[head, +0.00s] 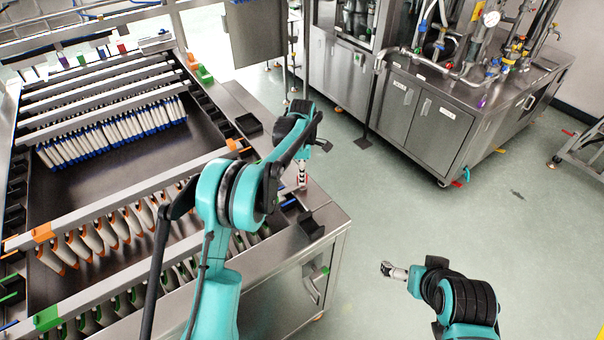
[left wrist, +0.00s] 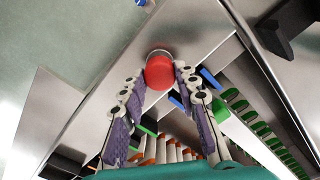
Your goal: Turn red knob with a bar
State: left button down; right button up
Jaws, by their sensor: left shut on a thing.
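The red knob (left wrist: 159,72) is a round red piece on a metal collar on the steel surface in the left wrist view. My left gripper (left wrist: 159,80) has its purple-padded fingers on either side of the knob, shut on it. In the head view, my left gripper (head: 302,179) points down at the front right corner of the steel machine, and the knob is mostly hidden by its fingers. I cannot make out a bar on the knob. My right gripper (head: 388,269) is over open floor, clear of the machine, too small to judge.
The steel machine (head: 320,220) fills the left, with rows of caps in white, blue and orange. Black trays (head: 248,125) sit on its right ledge. A steel cabinet (head: 440,125) with pipes stands at the back right. The green floor (head: 420,220) between is clear.

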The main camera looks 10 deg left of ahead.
pick_arm(q)
jog(key=c, duration=1.1)
grip_release()
notch_tip(320, 180, up, 12)
